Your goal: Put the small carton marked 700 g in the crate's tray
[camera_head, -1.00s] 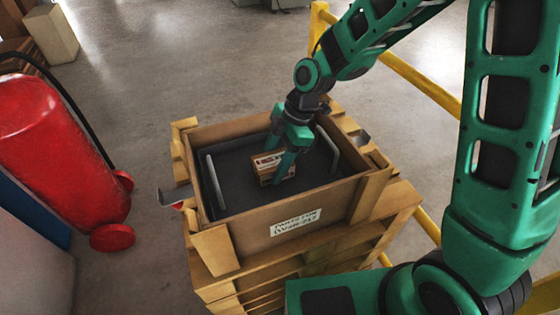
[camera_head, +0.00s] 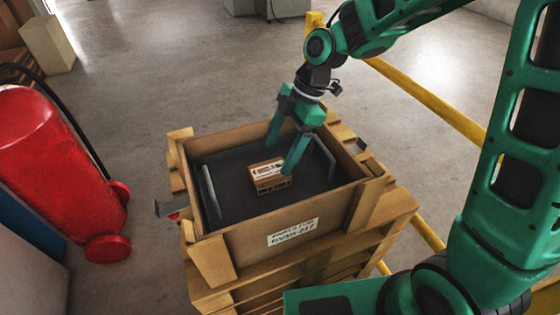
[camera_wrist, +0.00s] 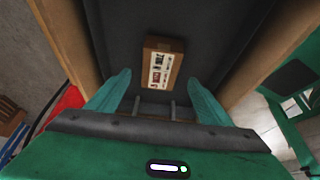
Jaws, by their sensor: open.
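The small brown carton (camera_head: 268,176) with a white printed label rests on the dark tray (camera_head: 232,204) inside the wooden crate (camera_head: 240,240). Its printing is too small to read. My gripper (camera_head: 281,158) is open and empty, above the carton and apart from it. In the wrist view the carton (camera_wrist: 161,64) lies beyond the open fingers (camera_wrist: 157,88), on the tray (camera_wrist: 205,45). The tray has a pale handle at its left and right ends.
The crate stands on stacked wooden pallets (camera_head: 385,222). A red cylinder on wheels (camera_head: 50,170) stands at the left. A yellow rail (camera_head: 425,98) runs behind the crate at the right. Grey floor (camera_head: 190,70) is clear beyond the crate.

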